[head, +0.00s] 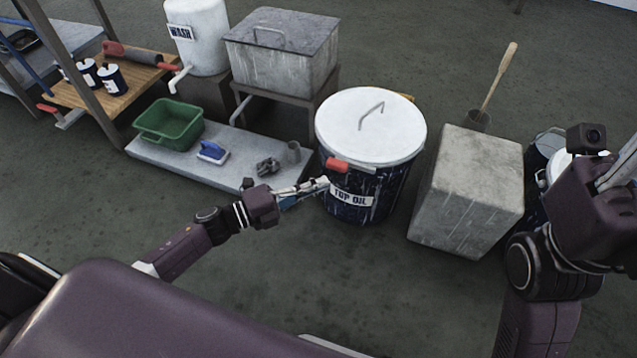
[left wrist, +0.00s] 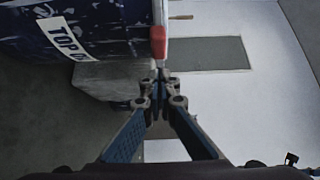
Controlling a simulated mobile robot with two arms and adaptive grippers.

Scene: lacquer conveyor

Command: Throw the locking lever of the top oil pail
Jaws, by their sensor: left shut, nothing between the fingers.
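The top oil pail (head: 385,190) is dark blue with drips, a "TOP OIL" label and a white lid (head: 385,120) with a wire handle. The red-gripped locking lever (head: 337,165) is at the pail's front left, just below the lid rim. My left gripper (head: 325,184) is shut and empty, close below the lever. In the left wrist view the gripper tips (left wrist: 160,75) are just below the red grip (left wrist: 158,42); I cannot tell if they touch. The labelled pail (left wrist: 85,30) fills the upper left there. My right gripper (head: 618,185) is at the right edge, its fingers unclear.
A concrete block (head: 467,190) stands close right of the pail. To the left is a low slab (head: 225,158) with a green basin (head: 170,123) and small tools. Behind it are a grey tank (head: 280,60) and a white wash container (head: 197,35). The floor in front is clear.

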